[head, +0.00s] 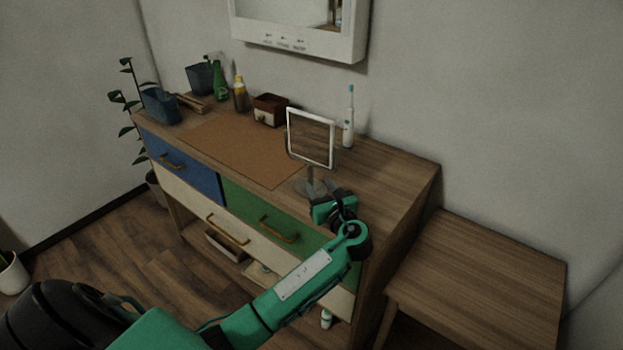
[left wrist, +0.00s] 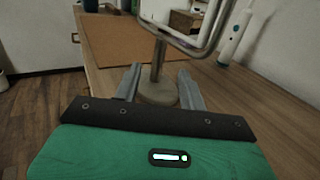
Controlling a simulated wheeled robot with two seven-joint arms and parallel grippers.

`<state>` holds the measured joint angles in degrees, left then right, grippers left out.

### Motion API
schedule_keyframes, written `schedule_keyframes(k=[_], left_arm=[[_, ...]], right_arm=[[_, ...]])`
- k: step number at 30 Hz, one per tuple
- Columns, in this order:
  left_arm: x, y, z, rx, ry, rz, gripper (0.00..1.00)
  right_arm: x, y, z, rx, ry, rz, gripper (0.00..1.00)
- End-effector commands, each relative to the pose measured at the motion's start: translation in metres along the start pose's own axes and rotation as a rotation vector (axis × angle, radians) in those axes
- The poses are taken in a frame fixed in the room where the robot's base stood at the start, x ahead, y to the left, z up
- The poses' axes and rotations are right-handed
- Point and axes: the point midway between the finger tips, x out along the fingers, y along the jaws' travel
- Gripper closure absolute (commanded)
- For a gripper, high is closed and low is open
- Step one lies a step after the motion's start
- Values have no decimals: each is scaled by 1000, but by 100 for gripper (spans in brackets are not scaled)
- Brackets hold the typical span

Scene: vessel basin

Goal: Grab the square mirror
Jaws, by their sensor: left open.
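The square mirror (head: 311,137) stands upright on the dresser top, with a white frame on a thin stem and a round base. My left gripper (head: 322,192) is at the mirror's base, on its near side. In the left wrist view the open fingers of my left gripper (left wrist: 160,84) point at the mirror's stem and base (left wrist: 158,90), one finger on each side. Whether they touch it cannot be told. The mirror's upper part is cut off in that view. My right gripper is not in view.
The dresser (head: 385,180) also holds a brown mat (head: 240,150), an electric toothbrush (head: 349,120) close behind the mirror, a small brown box (head: 270,109), bottles and blue containers. A wall cabinet (head: 300,35) hangs above. A lower side table (head: 480,270) stands right.

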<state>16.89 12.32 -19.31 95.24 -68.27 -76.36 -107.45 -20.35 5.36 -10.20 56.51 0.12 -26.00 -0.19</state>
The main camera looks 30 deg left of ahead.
Motion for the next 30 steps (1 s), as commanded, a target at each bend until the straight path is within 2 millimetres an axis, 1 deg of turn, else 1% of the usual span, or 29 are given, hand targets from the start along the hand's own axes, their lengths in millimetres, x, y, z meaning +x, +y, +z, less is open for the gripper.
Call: schedule_keyframes(k=[1, 3, 6, 11, 16, 18, 21, 24, 29, 30], left_arm=[[11, 1, 1, 2, -2, 2, 59], [23, 0, 1, 2, -1, 1, 59], [34, 0, 0, 1, 0, 2, 59], [44, 1, 0, 0, 1, 0, 59], [68, 3, 0, 1, -1, 2, 59], [79, 3, -1, 1, 0, 3, 59], [89, 3, -2, 0, 1, 1, 59], [92, 3, -2, -1, 1, 0, 59], [92, 3, -2, -1, 1, 0, 59], [92, 3, -2, -1, 1, 0, 62]], right_arm=[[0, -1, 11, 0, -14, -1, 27], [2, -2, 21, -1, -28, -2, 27], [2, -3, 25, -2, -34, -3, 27], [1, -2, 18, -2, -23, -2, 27], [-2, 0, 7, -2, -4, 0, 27], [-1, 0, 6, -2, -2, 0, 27], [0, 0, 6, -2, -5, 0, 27], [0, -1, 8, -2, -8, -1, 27], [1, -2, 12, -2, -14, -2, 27], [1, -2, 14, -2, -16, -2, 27]])
